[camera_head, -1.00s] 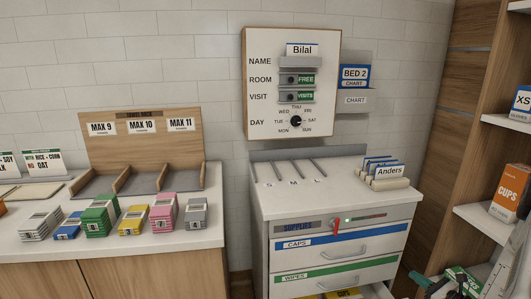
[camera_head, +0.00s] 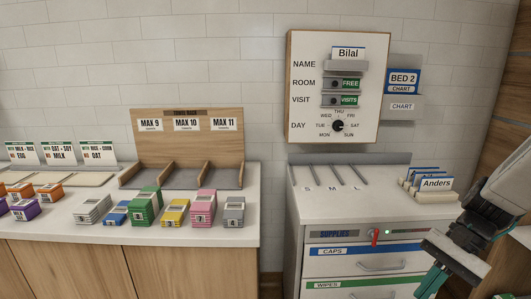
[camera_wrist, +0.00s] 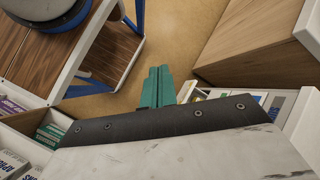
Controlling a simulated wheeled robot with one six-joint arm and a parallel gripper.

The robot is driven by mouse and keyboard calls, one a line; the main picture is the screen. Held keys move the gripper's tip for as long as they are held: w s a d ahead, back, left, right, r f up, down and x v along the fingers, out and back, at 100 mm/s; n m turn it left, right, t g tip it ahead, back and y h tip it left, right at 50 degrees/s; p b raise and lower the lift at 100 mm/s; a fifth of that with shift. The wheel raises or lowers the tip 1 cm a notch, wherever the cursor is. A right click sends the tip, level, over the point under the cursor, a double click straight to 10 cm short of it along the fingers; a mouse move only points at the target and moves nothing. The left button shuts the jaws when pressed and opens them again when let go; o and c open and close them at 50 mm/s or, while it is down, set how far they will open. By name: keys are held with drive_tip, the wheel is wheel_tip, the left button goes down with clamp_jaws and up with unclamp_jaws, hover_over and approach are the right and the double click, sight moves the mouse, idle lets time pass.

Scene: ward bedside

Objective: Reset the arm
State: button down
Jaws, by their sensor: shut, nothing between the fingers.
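My gripper (camera_head: 432,281) is at the lower right of the head view, in front of the supplies drawer unit. Its green fingers are together and hold nothing. In the wrist view the green fingers (camera_wrist: 157,87) lie side by side at the centre, pointing over the tan floor. My grey and black arm comes in from the right edge of the head view.
The drawer unit (camera_head: 356,210) has cards (camera_head: 434,184) on top at the right. A board (camera_head: 337,88) reading Bilal hangs above it. The left counter (camera_head: 150,233) holds several coloured packs and a wooden rack (camera_head: 187,125). A wooden frame with blue legs (camera_wrist: 125,55) stands near my wrist.

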drive_tip(key=s+a+r+n+t+h, duration=0.3)
drive_tip(key=s+a+r+n+h, duration=0.4)
drive_tip(key=s+r+n, duration=0.2)
drive_tip(key=shift+s+a+r+t, duration=0.15)
drive_tip(key=shift+s+r+t, duration=0.15)
drive_tip(key=shift+s+r, duration=0.5)
drive_tip(key=shift+w+r, duration=0.15)
